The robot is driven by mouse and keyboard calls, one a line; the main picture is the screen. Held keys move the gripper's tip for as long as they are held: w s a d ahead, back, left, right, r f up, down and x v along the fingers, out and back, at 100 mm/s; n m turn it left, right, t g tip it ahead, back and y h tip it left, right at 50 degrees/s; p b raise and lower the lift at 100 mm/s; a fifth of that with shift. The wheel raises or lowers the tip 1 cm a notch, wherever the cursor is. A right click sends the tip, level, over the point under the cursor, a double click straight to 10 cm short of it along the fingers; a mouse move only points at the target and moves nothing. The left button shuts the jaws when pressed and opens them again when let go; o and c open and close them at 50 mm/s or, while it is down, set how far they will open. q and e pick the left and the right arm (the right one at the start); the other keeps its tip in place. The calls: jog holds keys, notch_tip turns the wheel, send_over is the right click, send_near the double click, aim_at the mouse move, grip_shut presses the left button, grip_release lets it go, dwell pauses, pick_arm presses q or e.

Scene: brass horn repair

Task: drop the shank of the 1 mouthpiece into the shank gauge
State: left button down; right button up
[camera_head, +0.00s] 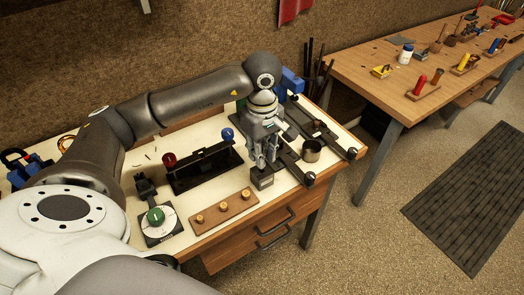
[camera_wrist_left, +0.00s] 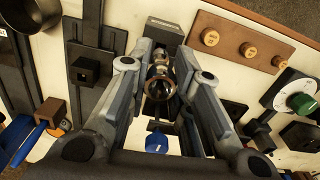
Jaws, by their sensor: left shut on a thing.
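My left gripper (camera_head: 266,160) points down over the right part of the bench. It also shows in the left wrist view (camera_wrist_left: 160,72), with its fingers closed around the mouthpiece (camera_wrist_left: 160,88), whose round metal cup rim faces the camera. In the head view the fingers hide most of the mouthpiece. A small dark block (camera_head: 262,181), which looks like the shank gauge, stands just below the fingertips. It also shows in the left wrist view (camera_wrist_left: 164,30) beyond the fingertips. The shank tip is hidden, so I cannot tell whether it touches the block. My right gripper is out of view.
A wooden strip (camera_head: 238,210) with several round brass-coloured pegs lies at the front edge. A green-knobbed dial device (camera_head: 157,218) is to its left. A black stand (camera_head: 205,172) with red and blue knobs is behind. A metal cup (camera_head: 311,150) and dark rails (camera_head: 325,135) stand right.

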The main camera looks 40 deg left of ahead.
pick_arm(q)
jog(key=shift+f+b, duration=0.45)
dwell(0.4)
jog(key=c, duration=1.2)
grip_release()
jog(key=shift+c, duration=0.2)
jog(key=shift+r, duration=0.1)
notch_tip(320, 180, up, 12)
